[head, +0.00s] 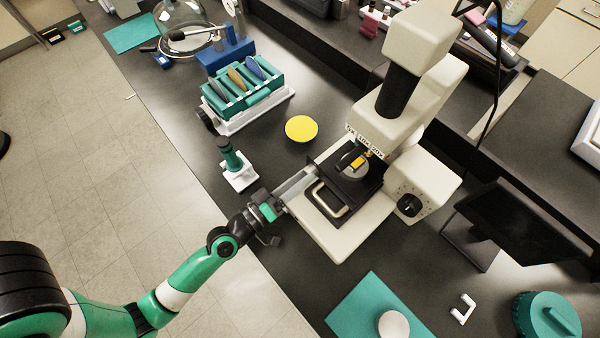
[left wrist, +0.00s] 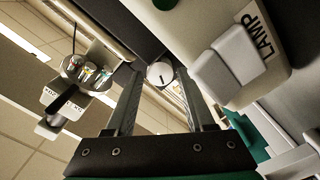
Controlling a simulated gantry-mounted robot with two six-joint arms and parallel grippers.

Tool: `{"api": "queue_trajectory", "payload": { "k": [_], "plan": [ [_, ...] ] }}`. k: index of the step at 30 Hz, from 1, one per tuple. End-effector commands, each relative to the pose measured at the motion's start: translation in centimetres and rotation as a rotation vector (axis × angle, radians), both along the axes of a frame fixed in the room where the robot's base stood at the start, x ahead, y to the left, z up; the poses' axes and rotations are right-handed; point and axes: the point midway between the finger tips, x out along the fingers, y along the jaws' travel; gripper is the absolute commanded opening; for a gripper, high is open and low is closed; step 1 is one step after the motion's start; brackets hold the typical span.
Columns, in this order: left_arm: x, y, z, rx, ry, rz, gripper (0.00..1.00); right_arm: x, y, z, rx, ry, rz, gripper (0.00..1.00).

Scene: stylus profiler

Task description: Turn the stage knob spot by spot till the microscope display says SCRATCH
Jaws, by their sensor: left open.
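The cream microscope (head: 420,55) stands mid-bench, with a black stage (head: 360,185) on its base. My left gripper (head: 292,190) is at the stage's left side, open, its fingers pointing towards the microscope. In the left wrist view, a round white knob (left wrist: 160,73) with a dark pointer line shows between the fingertips; I cannot tell if they touch it. The arm and gripper hide this knob in the head view. A dark panel on a stand (head: 520,225), perhaps the display, stands at the right; no text is readable on it. My right gripper is out of view.
A teal mat (head: 365,305) lies in front. A label LAMP (left wrist: 258,38) is close right of the fingers in the wrist view.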

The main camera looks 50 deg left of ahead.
Motion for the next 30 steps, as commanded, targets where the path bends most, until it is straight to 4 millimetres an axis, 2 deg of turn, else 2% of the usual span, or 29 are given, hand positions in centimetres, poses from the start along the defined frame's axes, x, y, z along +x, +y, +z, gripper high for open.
{"api": "queue_trajectory", "payload": {
  "k": [7, 8, 15, 17, 30],
  "plan": [
    [0.15, 0.00, -0.05, 0.000, 0.000, 0.000, 0.54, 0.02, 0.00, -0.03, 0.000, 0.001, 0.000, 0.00],
    [0.15, 0.00, -0.05, 0.000, 0.000, 0.000, 0.50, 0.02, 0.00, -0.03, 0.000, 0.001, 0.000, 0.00],
    [0.13, 0.00, -0.04, -0.001, 0.000, 0.000, 0.07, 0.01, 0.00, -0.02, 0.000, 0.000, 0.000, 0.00],
    [0.12, 0.00, -0.04, -0.001, 0.000, 0.000, 0.00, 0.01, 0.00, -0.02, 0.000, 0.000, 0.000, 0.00],
    [0.11, 0.00, -0.02, -0.062, -0.003, -0.001, 0.00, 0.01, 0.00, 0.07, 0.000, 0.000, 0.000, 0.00]
  ]
}}
